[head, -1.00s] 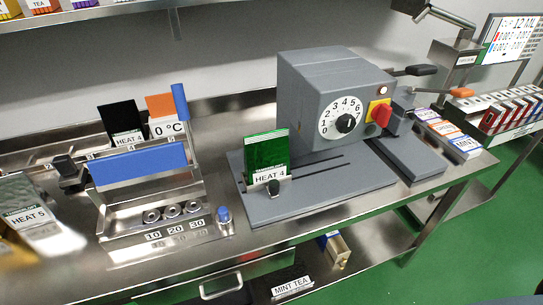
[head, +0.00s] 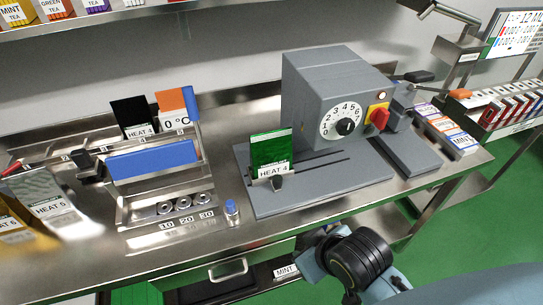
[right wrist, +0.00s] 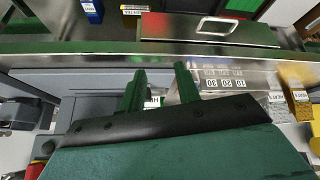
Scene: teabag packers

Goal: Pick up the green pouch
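A small dark knob is in front of the label. In the right wrist view my right gripper (right wrist: 161,88) is open, its two green fingers apart with nothing held between them. Part of a white label (right wrist: 152,102) shows beyond the fingers; the pouch itself is hard to make out there. In the head view my right arm shows at the bottom. My left gripper is not in view.
The grey machine (head: 335,100) with dial and red switch stands behind the pouch. A metal rack with a blue bar (head: 155,160) and a small blue-topped knob (head: 231,208) are to the left. A drawer handle (head: 228,270) is under the table's front edge.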

